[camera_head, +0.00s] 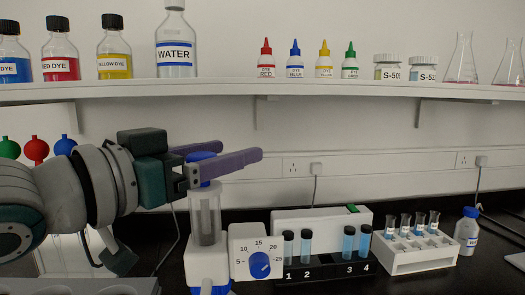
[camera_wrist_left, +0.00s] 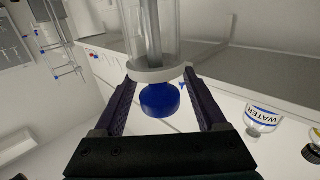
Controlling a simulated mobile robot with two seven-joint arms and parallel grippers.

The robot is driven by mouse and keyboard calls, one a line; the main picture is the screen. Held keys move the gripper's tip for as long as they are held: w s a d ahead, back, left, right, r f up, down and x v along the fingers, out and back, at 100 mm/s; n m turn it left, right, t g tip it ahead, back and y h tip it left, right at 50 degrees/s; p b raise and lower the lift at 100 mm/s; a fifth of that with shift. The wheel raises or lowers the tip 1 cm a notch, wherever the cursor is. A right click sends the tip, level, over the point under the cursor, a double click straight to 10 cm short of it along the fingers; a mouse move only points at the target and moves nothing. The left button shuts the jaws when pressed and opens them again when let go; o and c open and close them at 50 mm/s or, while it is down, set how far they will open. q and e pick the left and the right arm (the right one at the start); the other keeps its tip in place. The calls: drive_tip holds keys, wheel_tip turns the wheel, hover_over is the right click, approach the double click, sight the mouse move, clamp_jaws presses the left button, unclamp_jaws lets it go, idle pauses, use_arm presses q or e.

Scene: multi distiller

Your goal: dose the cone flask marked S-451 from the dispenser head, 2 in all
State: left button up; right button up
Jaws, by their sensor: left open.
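The dispenser has a clear upright cylinder (camera_head: 207,217) on a white body (camera_head: 206,265). Its blue top knob (camera_head: 202,156) is partly hidden by my gripper. My left gripper (camera_head: 242,150) is open, its purple fingers on either side of the knob. In the left wrist view the knob (camera_wrist_left: 160,100) sits between the two fingers, with gaps beside it, under the pale collar of the cylinder (camera_wrist_left: 150,40). Cone flasks with pink contents (camera_head: 460,62) (camera_head: 509,66) stand on the shelf at the right; no S-451 mark is readable. My right gripper is not in view.
A dial (camera_head: 258,250) is beside the dispenser. A black rack (camera_head: 325,270) holds capped tubes, and a white rack (camera_head: 420,259) holds small vials. A white bottle (camera_head: 467,232) stands at right. Dye bottles and jars line the shelf (camera_head: 230,88) above.

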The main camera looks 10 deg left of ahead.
use_arm(q)
clamp_jaws()
idle(0.5)
drive_tip(key=shift+r, duration=0.1)
idle(0.8)
